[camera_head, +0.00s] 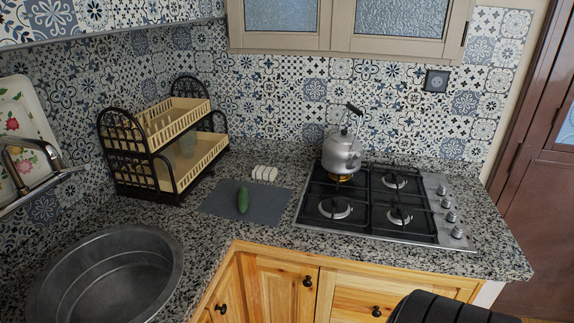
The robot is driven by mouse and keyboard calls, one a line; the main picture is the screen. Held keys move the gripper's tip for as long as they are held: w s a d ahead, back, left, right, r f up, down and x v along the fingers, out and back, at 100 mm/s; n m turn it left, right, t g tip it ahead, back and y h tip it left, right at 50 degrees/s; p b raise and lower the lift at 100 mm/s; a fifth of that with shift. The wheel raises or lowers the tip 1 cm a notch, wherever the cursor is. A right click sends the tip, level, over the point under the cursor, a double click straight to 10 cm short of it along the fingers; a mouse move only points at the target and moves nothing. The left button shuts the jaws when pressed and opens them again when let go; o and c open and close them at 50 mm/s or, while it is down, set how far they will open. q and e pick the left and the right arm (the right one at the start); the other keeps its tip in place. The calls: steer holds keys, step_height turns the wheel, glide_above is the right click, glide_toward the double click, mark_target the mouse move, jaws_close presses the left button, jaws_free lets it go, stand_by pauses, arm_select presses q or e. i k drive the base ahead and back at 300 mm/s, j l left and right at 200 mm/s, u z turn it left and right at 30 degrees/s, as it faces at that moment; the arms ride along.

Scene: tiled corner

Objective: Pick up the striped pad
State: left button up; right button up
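The striped pad (264,173) is a small pale block with darker stripes. It lies on the granite counter at the back edge of a dark grey mat (270,207), left of the stove. A green cucumber (243,199) lies on the mat, in front of the pad and a little to its left. Neither of my grippers shows in the head view. Nothing covers the pad from this angle.
A gas stove (378,207) with a metal kettle (341,153) stands to the right. A two-tier dish rack (166,147) stands at the left, behind a round sink (110,278) and a faucet (40,150).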

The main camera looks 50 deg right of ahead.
mark_target(269, 173)
steer(key=z, duration=1.45)
steer(key=i+l+u, duration=0.35)
steer(key=l, duration=0.25)
steer(key=i+l+u, duration=0.3)
steer(key=i+l, duration=0.15)
steer(key=l, duration=0.3)
